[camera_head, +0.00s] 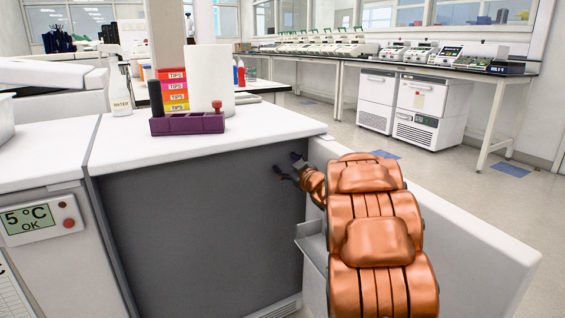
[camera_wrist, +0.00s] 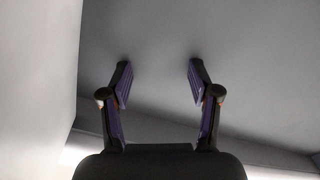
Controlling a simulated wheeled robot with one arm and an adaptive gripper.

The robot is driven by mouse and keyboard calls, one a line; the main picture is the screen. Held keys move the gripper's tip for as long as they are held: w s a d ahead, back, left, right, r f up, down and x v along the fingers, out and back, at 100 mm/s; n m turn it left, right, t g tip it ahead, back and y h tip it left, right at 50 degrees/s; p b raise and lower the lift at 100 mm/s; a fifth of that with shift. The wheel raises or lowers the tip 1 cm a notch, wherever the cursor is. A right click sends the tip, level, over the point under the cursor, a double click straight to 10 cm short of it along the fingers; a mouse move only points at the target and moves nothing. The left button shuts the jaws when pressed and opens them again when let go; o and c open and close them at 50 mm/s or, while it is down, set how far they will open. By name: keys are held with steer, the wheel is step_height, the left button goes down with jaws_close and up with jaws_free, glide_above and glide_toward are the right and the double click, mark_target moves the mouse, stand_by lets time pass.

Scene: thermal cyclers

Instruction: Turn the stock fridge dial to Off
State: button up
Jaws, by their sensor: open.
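No dial that I can make out as the stock fridge dial shows in either view. I cannot tell whether this unit is the stock fridge. My gripper (camera_head: 288,167) is at the right end of the dark grey panel (camera_head: 200,225) under the white worktop. In the wrist view my gripper (camera_wrist: 158,75) is open, its two fingers apart with only plain grey surface between and beyond them.
A white slab-like panel (camera_head: 465,235) stands to the right, close beside my arm. A purple rack (camera_head: 187,123), a paper roll (camera_head: 209,75), TIPS boxes (camera_head: 174,90) and a water bottle (camera_head: 120,95) stand on the worktop (camera_head: 250,128). Open floor (camera_head: 440,165) lies further right.

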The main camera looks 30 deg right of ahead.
mark_target(271, 154)
steer(key=shift+s, duration=0.5)
steer(key=shift+w+f+m+t+h+b, duration=0.2)
steer(key=shift+w+m+h+b, duration=0.3)
steer(key=shift+w+m+h, duration=1.85)
steer(key=shift+w+f+m+t+y+b, duration=0.35)
steer(key=shift+w+m, duration=0.9)
steer(key=shift+m, duration=2.85)
steer(key=shift+w+r+m+t+h+b, duration=0.1)
steer(key=shift+w+m+h+b, duration=0.55)
steer(key=shift+w+m+h, duration=1.75)
steer(key=shift+d+r+m+y, duration=0.15)
steer(key=shift+m+y, duration=0.3)
steer(key=shift+y, duration=0.1)
steer(key=shift+d+r+m+y, duration=0.1)
steer(key=shift+m+y, duration=0.3)
steer(key=shift+y, duration=0.15)
